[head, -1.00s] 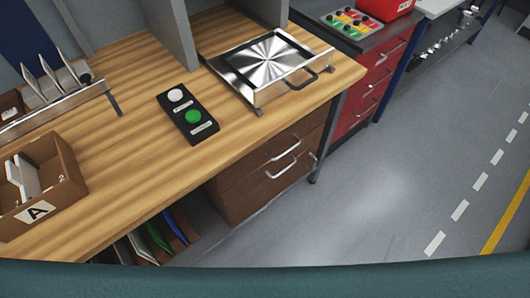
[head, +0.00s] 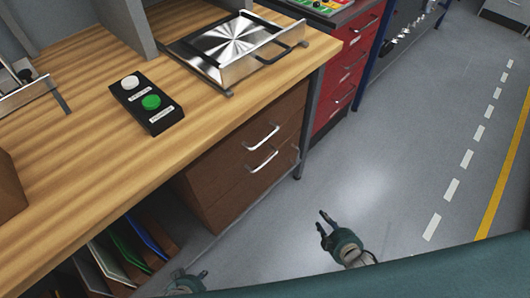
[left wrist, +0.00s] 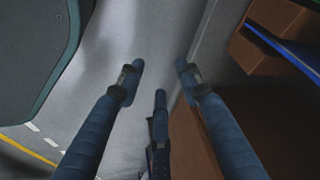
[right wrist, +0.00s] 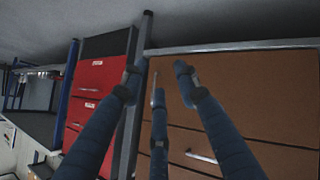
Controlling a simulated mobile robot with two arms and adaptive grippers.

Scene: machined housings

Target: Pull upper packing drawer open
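The upper packing drawer (head: 238,143) is a brown front under the wooden bench, with a silver bar handle (head: 263,137). It looks closed. A second brown drawer with a similar handle (head: 262,161) is just below. My right gripper (head: 322,222) is open and empty, over the floor in front of and to the right of the drawers. In the right wrist view its spread fingers (right wrist: 157,72) face brown fronts and one handle (right wrist: 201,157); I cannot tell which drawer that is. My left gripper (head: 190,282) is partly cut off at the bottom edge; the left wrist view (left wrist: 159,68) shows it open and empty.
The wooden bench top (head: 80,85) overhangs the drawers. A bench leg (head: 307,125) stands right of them, then a red cabinet (head: 345,75). Upright folders (head: 125,240) fill the shelf at left. The floor (head: 400,150) at right is clear.

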